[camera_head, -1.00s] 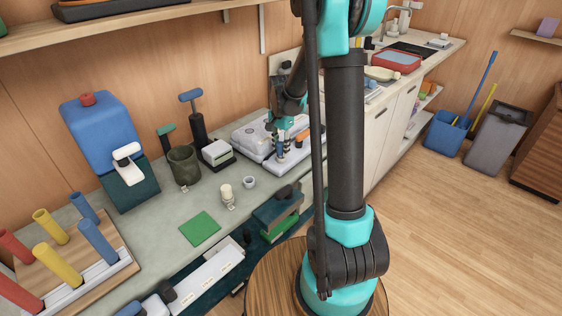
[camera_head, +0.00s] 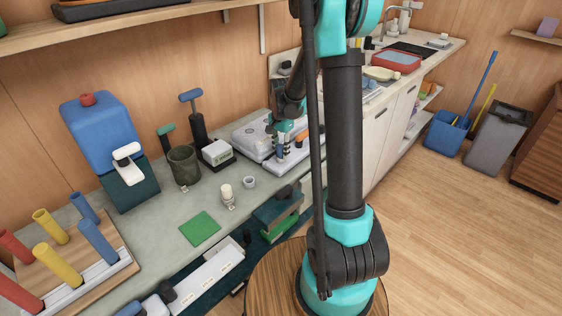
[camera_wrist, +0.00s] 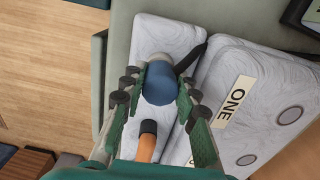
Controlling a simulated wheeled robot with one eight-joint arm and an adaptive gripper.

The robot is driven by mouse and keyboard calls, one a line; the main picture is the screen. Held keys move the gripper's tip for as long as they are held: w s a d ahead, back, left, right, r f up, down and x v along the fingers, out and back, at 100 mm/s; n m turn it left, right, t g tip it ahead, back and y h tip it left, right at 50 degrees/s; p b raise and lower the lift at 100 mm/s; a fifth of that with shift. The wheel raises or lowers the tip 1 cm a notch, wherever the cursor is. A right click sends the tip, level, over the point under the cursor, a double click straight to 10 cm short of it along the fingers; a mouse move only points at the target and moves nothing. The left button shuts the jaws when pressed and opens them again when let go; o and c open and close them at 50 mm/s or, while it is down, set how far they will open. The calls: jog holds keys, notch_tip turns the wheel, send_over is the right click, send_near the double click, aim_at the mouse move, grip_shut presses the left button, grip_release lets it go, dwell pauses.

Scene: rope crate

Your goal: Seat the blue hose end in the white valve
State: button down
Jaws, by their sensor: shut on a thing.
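The blue hose end (camera_wrist: 160,83) is a short rounded blue cylinder in the wrist view. My gripper (camera_wrist: 159,92) is shut on it, one finger on each side. It is over a white marbled block (camera_wrist: 165,35); whether it touches the block is not clear. In the head view my gripper (camera_head: 281,148) is small, over the white block (camera_head: 290,163) at the counter's far end. No part is clearly recognisable as the white valve, and any opening below the hose end is hidden.
An orange piece with a black end (camera_wrist: 148,142) is close to the fingers. A label printer (camera_head: 217,153) and a dark green cup (camera_head: 184,166) are to the left. The counter (camera_head: 165,235) has free room nearer.

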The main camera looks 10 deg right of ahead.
jog(key=shift+f, duration=0.15)
jog(key=c, duration=1.1)
grip_release()
jog(key=shift+o, duration=0.2)
notch_tip(320, 180, up, 12)
jog(key=s+d+f+n+t, duration=0.1)
jog(key=s+f+n, duration=0.2)
jog(key=s, duration=0.5)
jog(key=s+d+f+n+t, duration=0.1)
jog(key=s+f+n, duration=0.2)
jog(key=s, duration=0.5)
jog(key=s+d+f+n+t, duration=0.1)
jog(key=s+f+n+t, duration=0.1)
jog(key=s, duration=0.6)
jog(key=shift+s+d+f+n, duration=0.35)
jog(key=shift+f+n, duration=0.3)
jog(key=shift+n, duration=0.45)
